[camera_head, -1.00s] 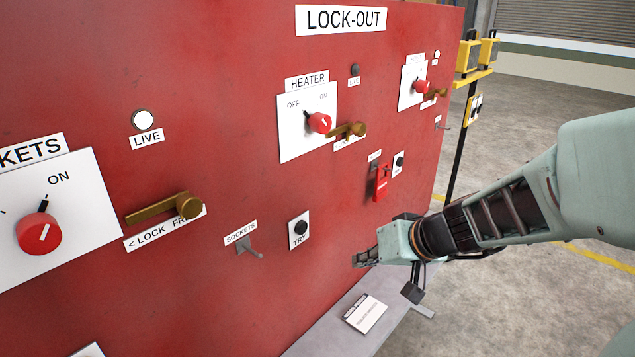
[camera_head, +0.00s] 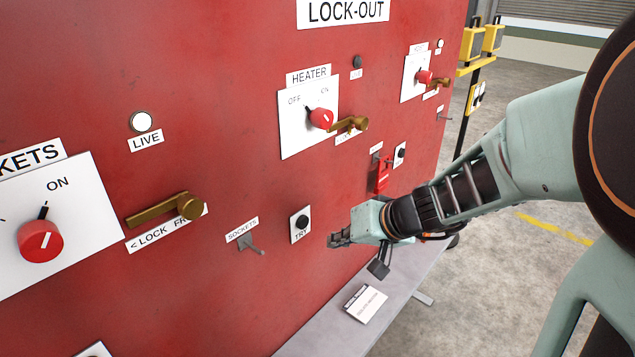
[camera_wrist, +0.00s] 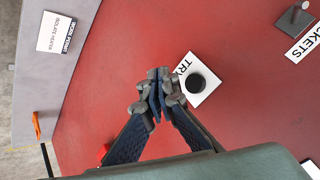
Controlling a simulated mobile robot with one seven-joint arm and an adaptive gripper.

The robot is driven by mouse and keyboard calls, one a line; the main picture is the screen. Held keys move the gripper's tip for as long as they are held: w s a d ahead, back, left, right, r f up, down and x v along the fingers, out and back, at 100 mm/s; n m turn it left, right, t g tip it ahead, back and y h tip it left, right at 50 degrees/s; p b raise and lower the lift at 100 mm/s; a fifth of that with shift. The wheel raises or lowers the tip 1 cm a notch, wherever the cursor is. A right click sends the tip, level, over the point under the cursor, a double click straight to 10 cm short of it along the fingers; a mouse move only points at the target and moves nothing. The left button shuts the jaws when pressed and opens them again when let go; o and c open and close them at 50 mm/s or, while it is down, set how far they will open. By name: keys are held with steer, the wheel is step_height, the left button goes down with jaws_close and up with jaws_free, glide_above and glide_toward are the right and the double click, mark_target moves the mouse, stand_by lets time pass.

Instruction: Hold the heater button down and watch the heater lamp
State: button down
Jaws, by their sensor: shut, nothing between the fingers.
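The SOCKETS hook (camera_head: 250,245) sticks out left of the nearer button. Brass levers (camera_head: 348,124) and the red item (camera_head: 383,176) also protrude. A grey ledge (camera_head: 335,325) with a white card (camera_head: 366,303) lies below. The lit-looking white lamp (camera_head: 141,121) is at left.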

mark_target(305, 228)
steer(key=shift+w+a, duration=0.85)
steer(key=shift+a, duration=0.25)
steer(key=shift+w+a, duration=0.8)
steer(key=shift+a, duration=0.25)
steer(key=shift+w+a, duration=0.25)
steer(key=shift+a, duration=0.05)
steer(key=shift+w+a+b, duration=0.35)
steer(key=shift+a, duration=0.05)
stand_by(0.6)
steer(key=shift+s+d, duration=0.1)
stand_by(2.3)
steer(key=shift+s+d+b, duration=0.5)
steer(key=shift+d+b, duration=0.05)
steer(key=shift+d, duration=0.1)
